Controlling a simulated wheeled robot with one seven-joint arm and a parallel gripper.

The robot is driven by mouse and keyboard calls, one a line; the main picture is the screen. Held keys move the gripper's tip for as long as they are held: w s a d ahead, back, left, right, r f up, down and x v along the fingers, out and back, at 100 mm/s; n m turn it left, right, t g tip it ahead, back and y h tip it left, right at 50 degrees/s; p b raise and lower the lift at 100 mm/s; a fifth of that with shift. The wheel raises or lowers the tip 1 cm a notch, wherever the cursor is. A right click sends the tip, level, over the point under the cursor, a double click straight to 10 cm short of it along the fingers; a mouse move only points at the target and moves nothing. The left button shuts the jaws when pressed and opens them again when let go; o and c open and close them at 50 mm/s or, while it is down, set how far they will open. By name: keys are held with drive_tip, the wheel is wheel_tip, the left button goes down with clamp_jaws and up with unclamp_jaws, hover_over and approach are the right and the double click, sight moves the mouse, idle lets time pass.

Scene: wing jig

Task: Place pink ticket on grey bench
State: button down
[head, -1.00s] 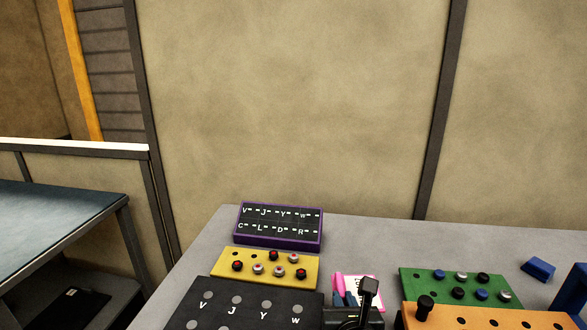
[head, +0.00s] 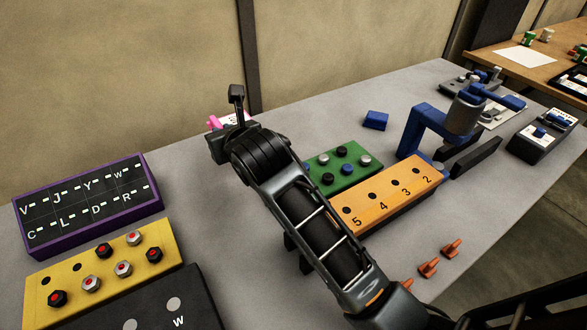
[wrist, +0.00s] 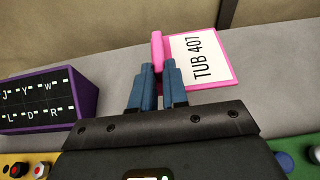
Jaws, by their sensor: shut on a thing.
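The pink ticket (wrist: 199,62) is a white card with a pink border and a pink tab, reading "TUB 407". My gripper (wrist: 157,78) is shut on its pink tab in the wrist view, with the card to the right of the blue fingers. In the head view only a bit of the ticket (head: 214,122) shows behind my wrist, and my fingers are hidden there. The ticket is over the back part of the grey bench (head: 300,127). I cannot tell whether it touches the surface.
A purple-edged board (head: 88,205) and a yellow board (head: 100,268) stand at left. A green board (head: 343,172), an orange board (head: 392,195) and a blue block (head: 375,120) lie to the right of my arm. A wall rises behind the bench.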

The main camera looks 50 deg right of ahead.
drive_tip(key=shift+w, duration=0.2)
hover_over(214, 218)
wheel_tip(214, 218, down, 7)
drive_tip(key=shift+r, duration=0.1)
drive_tip(key=shift+f, duration=2.05)
drive_tip(key=c, duration=1.1)
unclamp_jaws()
drive_tip(key=shift+c, duration=0.2)
drive_tip(key=v, duration=1.2)
drive_tip(key=shift+b, duration=0.3)
